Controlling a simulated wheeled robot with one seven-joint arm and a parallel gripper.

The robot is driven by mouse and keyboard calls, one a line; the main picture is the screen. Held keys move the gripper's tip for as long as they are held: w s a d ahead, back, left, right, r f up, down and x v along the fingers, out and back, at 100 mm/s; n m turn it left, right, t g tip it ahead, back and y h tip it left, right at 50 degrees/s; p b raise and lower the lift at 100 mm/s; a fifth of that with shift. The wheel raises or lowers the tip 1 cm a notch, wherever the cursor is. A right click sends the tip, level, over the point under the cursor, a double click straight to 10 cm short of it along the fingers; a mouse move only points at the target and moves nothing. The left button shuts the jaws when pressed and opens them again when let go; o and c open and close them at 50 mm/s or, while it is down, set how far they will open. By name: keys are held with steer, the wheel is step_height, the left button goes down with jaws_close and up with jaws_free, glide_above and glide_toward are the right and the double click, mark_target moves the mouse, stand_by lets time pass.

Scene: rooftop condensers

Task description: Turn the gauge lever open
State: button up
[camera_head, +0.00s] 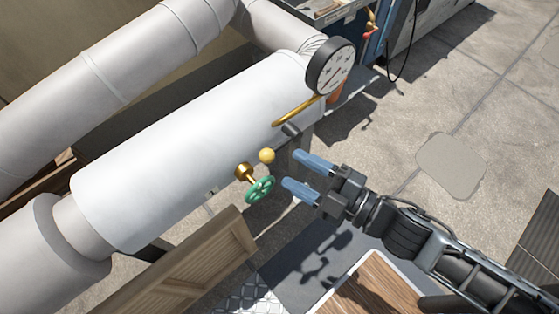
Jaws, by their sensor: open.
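A round pressure gauge (331,68) with a white face and dark rim stands at the right end of the white cylinder. A curved brass tube (295,111) runs below it. A short dark lever (291,130) with a yellow ball knob (267,156) juts from the cylinder's side; I take it for the gauge lever. A green handwheel (260,189) on a brass valve (244,171) sits just below and left of the knob. My gripper (298,173) is open and empty, its two blue fingers pointing left. It is close to the right of the knob and appears apart from it.
The large white cylinder (190,150) and grey pipes (100,70) fill the left. A wooden crate (185,265) stands below the handwheel. A wood-topped surface (375,285) is at the bottom. A blue cabinet (392,35) is at the top. Paved floor at right is mostly clear.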

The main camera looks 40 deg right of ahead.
mark_target(267, 154)
steer(key=shift+p+x, duration=0.65)
steer(key=shift+x, duration=3.3)
steer(key=shift+s+a+f, duration=0.1)
steer(key=shift+c, duration=0.5)
jaws_close()
